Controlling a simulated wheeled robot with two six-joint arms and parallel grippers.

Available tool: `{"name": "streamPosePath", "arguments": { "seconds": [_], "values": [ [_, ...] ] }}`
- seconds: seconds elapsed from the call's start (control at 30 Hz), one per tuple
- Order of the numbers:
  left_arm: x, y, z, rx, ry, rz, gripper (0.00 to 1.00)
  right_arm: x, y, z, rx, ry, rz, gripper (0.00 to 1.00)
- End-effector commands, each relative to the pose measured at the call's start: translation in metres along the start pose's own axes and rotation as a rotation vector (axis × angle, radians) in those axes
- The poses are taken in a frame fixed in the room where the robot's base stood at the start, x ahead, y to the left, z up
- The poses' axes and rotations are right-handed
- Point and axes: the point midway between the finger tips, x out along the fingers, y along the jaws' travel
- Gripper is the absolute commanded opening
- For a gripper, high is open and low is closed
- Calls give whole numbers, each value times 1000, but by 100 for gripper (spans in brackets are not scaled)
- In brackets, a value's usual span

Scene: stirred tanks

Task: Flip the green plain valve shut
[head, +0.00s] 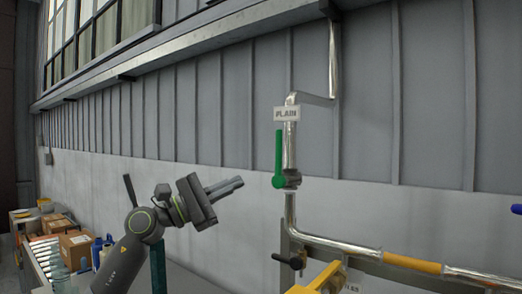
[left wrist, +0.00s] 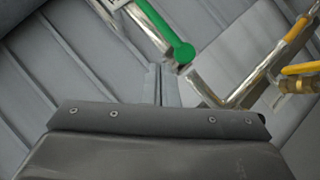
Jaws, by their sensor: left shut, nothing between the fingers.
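The green valve handle (head: 279,160) stands upright, in line with the silver vertical pipe (head: 290,206), just below a tag reading PLAIN (head: 287,113). My left gripper (head: 240,183) is shut and empty, to the left of the handle's lower end, with a gap between them in the head view. In the left wrist view the green handle (left wrist: 166,30) runs from the top down to its round hub, just beyond the shut fingertips (left wrist: 163,68). I cannot tell the exact depth between fingertips and handle. My right gripper is not in view.
A blue handle (head: 516,209) shows at the right edge. Boxes (head: 77,247) and bottles stand on a bench at lower left. The grey wall lies behind the pipe.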

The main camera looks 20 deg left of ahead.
Motion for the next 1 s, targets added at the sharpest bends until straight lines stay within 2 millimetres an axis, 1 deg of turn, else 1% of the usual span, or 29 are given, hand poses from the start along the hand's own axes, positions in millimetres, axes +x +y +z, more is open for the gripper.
{"name": "streamPosePath", "arguments": {
  "seconds": [0.03,0.2,0.3,0.4,0.5,0.6,0.9,1.0],
  "values": [
    [4,13,9,107,23,-43,0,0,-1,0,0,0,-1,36],
    [5,47,25,423,120,-191,0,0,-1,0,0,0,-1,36],
    [1,65,32,554,171,-257,0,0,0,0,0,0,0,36],
    [-4,77,37,640,208,-305,0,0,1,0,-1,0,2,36],
    [-7,84,40,689,231,-333,0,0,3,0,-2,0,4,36],
    [-9,87,41,709,242,-347,0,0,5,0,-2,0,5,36],
    [-9,87,41,709,241,-348,0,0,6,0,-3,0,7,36],
    [-5,86,40,707,239,-348,0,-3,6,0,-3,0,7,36]
  ]
}}
